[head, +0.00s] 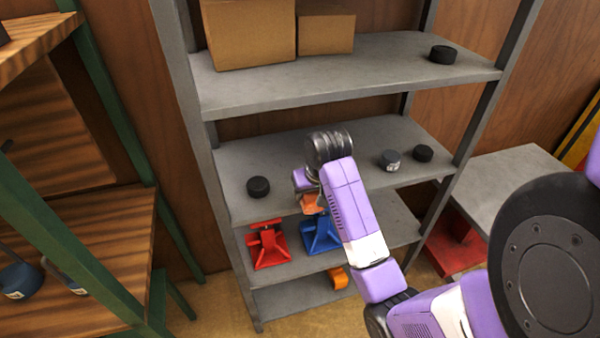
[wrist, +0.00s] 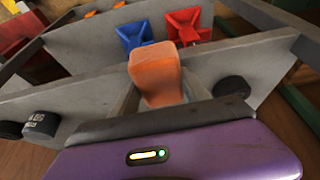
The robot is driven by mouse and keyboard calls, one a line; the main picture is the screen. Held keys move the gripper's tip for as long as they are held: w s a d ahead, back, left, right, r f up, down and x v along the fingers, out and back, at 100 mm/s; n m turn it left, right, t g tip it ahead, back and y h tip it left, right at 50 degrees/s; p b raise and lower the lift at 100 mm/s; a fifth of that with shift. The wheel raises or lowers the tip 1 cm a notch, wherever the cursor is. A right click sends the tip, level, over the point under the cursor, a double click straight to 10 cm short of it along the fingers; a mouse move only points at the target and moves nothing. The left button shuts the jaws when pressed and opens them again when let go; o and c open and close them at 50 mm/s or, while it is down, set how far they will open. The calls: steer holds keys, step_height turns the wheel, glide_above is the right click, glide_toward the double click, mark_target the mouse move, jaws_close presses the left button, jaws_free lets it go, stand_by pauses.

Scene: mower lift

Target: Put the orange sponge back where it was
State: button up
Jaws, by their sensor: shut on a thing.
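The orange sponge (wrist: 155,72) is held upright between the fingers of my gripper (wrist: 162,92) in the wrist view. In the head view, the sponge (head: 310,204) shows below my gripper (head: 304,190), overlapping the front edge of the grey middle shelf (head: 290,148). My gripper is shut on it. My arm hides part of the shelf behind it. I cannot tell whether the sponge touches the shelf.
The middle shelf holds a black puck (head: 258,187) at left and two more pucks (head: 389,160) at right. Below stand a red jack stand (head: 268,245) and a blue one (head: 319,234). An orange item (head: 338,278) lies lower. Cardboard boxes (head: 250,35) sit above.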

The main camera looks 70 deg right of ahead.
steer(key=w+d+p, duration=0.1)
steer(key=w+d, duration=0.1)
steer(key=d, duration=0.1)
steer(key=w+d, duration=0.3)
steer(key=shift+w+d+p, duration=0.2)
steer(key=shift+d+p, duration=0.1)
steer(key=shift+p, duration=0.05)
steer(key=shift+f, duration=0.35)
steer(key=o, duration=1.2)
steer(key=shift+a, duration=0.1)
